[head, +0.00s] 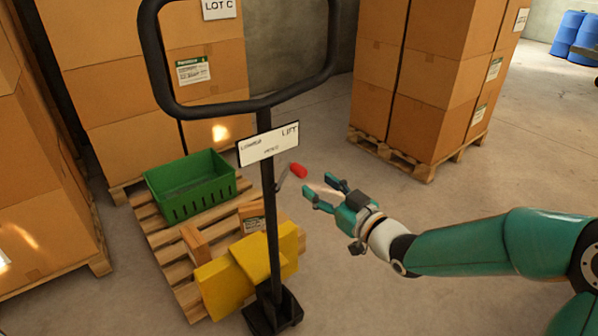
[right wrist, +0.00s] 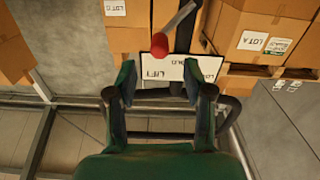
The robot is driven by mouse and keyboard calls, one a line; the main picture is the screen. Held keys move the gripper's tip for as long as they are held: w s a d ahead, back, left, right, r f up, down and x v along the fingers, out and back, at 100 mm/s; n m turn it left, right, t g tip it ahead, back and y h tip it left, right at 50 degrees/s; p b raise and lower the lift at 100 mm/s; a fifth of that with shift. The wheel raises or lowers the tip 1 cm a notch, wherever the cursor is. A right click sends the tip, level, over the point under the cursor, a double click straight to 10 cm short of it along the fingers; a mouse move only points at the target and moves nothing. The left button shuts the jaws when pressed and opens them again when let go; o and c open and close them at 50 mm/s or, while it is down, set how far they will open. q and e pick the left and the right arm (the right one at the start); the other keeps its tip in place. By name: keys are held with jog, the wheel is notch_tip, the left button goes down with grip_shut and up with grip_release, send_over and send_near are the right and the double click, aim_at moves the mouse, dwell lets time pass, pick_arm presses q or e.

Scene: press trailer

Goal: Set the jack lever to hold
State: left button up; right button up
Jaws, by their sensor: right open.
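The jack lever is a thin grey rod with a red knob (head: 298,170) on the black handle post of a yellow pallet jack (head: 230,282). In the right wrist view the red knob (right wrist: 159,45) shows just beyond the fingertips, in front of the label plate. The white label plate (head: 268,144) reads LIFT at its right end in the head view; its other words are small. My right gripper (head: 325,194) is open and empty, just right of the knob and apart from it. Its two fingers (right wrist: 163,95) show in the right wrist view. My left gripper is not in view.
A black handle loop (head: 268,102) rises above the plate. A green crate (head: 190,212) stands on a wooden pallet (head: 160,236) at the left. Stacked cartons (head: 425,85) stand behind at right, more cartons (head: 150,90) at left. Floor at front right is clear.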

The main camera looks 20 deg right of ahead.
aim_at(304, 175)
jog(key=x, duration=0.8)
jog(key=shift+c, duration=0.2)
grip_shut()
